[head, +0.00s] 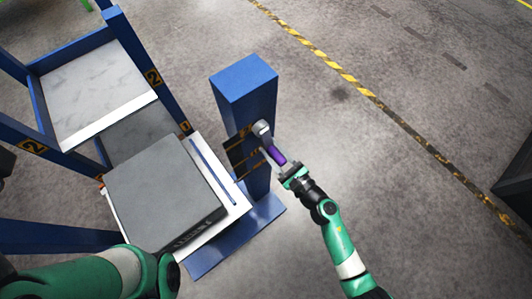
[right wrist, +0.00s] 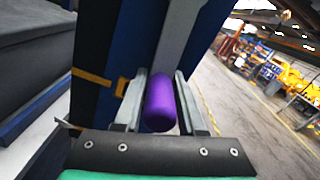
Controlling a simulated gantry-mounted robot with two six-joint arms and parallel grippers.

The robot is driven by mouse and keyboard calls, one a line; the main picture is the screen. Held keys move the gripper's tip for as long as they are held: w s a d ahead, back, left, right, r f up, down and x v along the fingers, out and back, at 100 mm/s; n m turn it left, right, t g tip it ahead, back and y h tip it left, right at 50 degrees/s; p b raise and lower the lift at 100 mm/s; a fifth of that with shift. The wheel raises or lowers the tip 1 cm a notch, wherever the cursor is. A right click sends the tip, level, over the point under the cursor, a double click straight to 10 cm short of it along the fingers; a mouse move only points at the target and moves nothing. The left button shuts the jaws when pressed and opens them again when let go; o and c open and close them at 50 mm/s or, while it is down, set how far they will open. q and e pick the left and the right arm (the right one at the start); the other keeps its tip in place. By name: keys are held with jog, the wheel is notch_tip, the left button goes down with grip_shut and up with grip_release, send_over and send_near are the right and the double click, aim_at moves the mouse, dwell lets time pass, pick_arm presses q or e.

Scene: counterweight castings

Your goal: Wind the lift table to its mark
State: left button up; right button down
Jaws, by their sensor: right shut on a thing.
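The lift table (head: 234,200) is a white platform beside a blue post (head: 245,82), with a dark grey block (head: 163,185) lying on it. A grey crank (head: 262,129) with a purple handle (head: 276,156) sticks out from the post. My right gripper (head: 283,167) is shut on the purple handle. In the right wrist view the handle (right wrist: 160,105) stands between the two fingers. A dark plate with orange marks (head: 240,158) is on the post's left side; the crank side partly hides the post. My left arm shows at lower left, its gripper out of view.
A blue rack (head: 148,55) with numbered shelves stands at the left, next to the lift table. A yellow and black floor stripe (head: 340,72) runs diagonally at the right. The floor right of the post is clear, with a dark object (head: 515,185) at the right edge.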

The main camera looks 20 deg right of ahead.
jog(key=shift+w+d+n, duration=0.2)
jog(key=shift+d+n, duration=0.4)
jog(key=shift+n, duration=0.1)
jog(key=c, duration=0.6)
grip_release()
jog(key=shift+w, duration=0.1)
jog(key=shift+r, duration=0.1)
jog(key=shift+s+d, duration=0.15)
jog(key=shift+s, duration=0.25)
jog(key=p+v, duration=0.1)
jog(key=v, duration=0.9)
jog(key=shift+s, duration=0.4)
